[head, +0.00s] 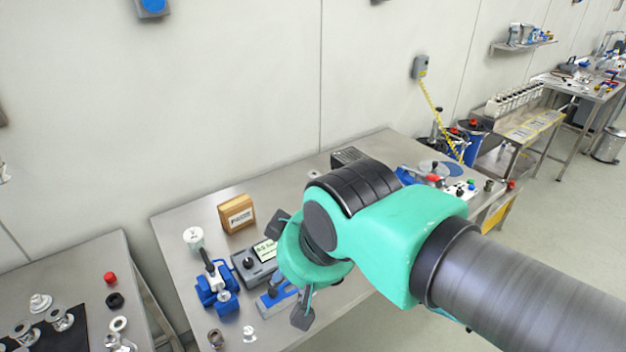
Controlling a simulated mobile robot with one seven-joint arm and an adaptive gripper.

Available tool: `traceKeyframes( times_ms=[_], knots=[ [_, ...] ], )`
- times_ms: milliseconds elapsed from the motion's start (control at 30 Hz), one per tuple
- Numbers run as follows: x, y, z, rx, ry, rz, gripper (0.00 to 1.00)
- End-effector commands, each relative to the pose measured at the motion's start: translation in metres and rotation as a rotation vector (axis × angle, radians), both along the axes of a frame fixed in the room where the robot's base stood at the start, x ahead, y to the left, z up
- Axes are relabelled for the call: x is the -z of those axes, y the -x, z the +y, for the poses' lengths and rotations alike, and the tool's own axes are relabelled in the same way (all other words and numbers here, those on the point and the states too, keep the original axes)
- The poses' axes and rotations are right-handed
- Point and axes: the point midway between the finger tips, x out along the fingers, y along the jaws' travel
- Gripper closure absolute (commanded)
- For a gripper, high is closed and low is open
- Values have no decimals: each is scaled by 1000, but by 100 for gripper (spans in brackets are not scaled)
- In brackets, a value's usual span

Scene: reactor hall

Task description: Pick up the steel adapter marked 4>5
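My gripper (289,267) hangs above the steel table (175,228), its two dark-tipped fingers spread apart and nothing visible between them. I cannot read the mark 4>5 on any part. Several flanged steel fittings (60,319) stand on a black mat at the lower left. A small dark-grey steel cylinder (215,338) and a small white or bright metal part (249,334) stand near the front edge of the steel table, left of and nearer than my gripper. Which of these is the adapter I cannot tell. My arm hides part of the table.
A blue clamp device (216,287), a grey meter (257,262) with a lit display and a wooden box (236,213) stand close left of my gripper. The left table (60,268) holds a red cap (109,278) and rings.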

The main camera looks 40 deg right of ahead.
Motion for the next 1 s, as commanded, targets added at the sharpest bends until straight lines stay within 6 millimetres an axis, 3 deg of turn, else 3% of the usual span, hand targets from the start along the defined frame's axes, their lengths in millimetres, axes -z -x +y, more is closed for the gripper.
traceKeyframes(
  times_ms=[167,233,667,867,1000],
  knots=[
    [0,0,0,0,0,0,60],
    [0,0,0,0,0,0,53],
    [-5,-4,-1,0,2,3,53],
    [-22,-24,-6,0,9,20,53],
    [-41,-48,-13,0,18,40,53]
  ],
)
